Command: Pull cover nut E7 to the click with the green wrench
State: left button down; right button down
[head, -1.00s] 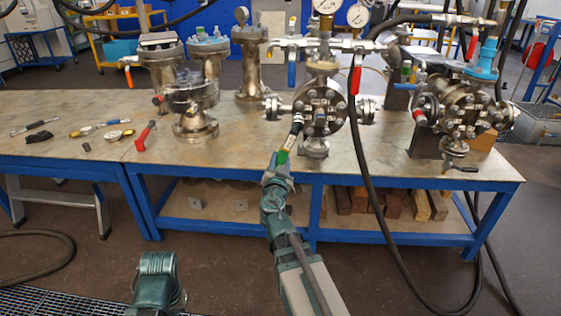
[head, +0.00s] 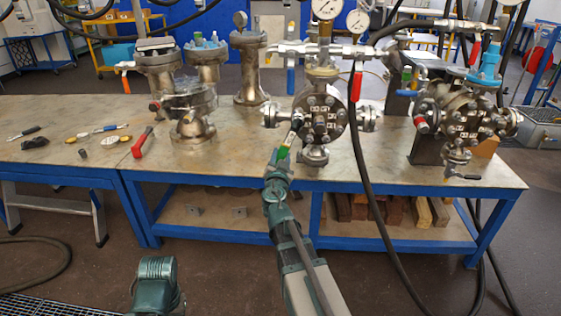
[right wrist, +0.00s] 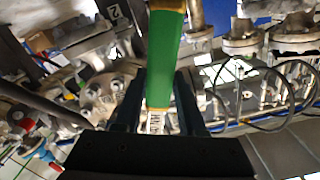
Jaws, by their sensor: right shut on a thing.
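My right gripper (head: 280,160) is shut on the green wrench (head: 284,151), just in front of the middle flanged vessel. In the right wrist view the wrench's green grip (right wrist: 164,60) stands between the two dark fingers (right wrist: 163,100). The wrench's metal end (head: 296,124) reaches up to the lower left part of the round bolted cover (head: 320,118). Several nuts ring this cover. Their labels are too small to read, so I cannot tell which is E7 or whether the wrench sits on a nut. My left gripper is not in view.
A black hose (head: 358,150) hangs in front of the table, right of the cover. A second bolted vessel (head: 462,118) stands farther right. An open flanged vessel (head: 190,112) stands to the left. A red-handled tool (head: 142,142) and small tools lie on the table (head: 60,160).

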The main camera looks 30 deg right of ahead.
jog(key=shift+w, duration=0.2)
dwell(0.4)
jog(key=shift+x, duration=0.9)
jog(key=shift+w, duration=0.1)
